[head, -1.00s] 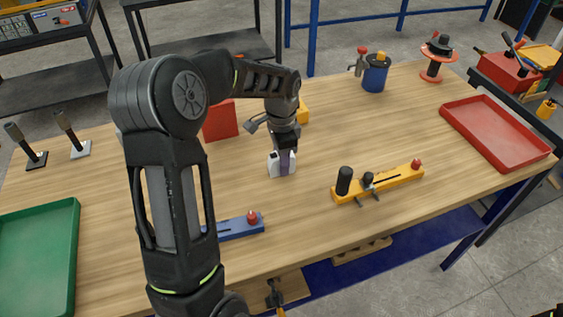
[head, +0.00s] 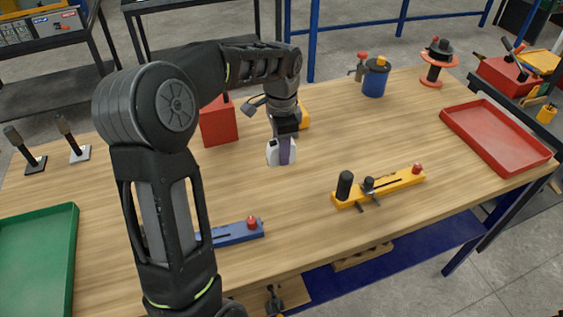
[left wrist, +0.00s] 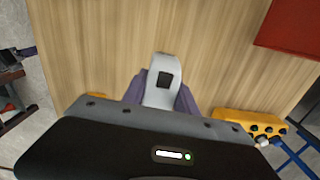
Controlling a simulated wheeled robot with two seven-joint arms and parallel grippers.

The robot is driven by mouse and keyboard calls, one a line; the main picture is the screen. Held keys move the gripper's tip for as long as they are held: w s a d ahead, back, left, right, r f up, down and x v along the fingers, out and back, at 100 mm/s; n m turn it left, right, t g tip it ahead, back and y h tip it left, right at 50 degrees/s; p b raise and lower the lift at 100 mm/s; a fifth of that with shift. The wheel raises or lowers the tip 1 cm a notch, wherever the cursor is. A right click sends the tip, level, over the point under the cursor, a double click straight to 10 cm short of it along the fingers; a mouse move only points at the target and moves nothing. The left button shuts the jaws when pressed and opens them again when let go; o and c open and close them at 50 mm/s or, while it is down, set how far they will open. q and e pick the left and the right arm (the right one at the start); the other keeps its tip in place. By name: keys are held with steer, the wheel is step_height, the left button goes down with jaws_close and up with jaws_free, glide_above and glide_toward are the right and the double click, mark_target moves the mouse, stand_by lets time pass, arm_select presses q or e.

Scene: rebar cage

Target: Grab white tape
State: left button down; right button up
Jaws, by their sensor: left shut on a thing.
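A white roll of tape (left wrist: 162,68) shows in the left wrist view between the purple fingers of my left gripper (left wrist: 161,92). In the head view the white tape (head: 273,153) is at the end of my left arm, near the middle of the wooden table. My left gripper (head: 283,151) points down and is shut on the tape. It seems to hold the tape a little above the table. Part of the tape is hidden behind a purple finger. My right gripper is not in view.
A red block (head: 219,126) and a yellow thing (head: 304,114) are close behind the gripper. A blue fixture (head: 236,233) and a yellow fixture (head: 385,187) lie nearer the front. A green tray (head: 38,262) is at left, a red tray (head: 498,136) at right.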

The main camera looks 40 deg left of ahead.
arm_select(q)
step_height(320, 180, up, 4)
steer(key=shift+r, duration=0.1)
stand_by(0.6)
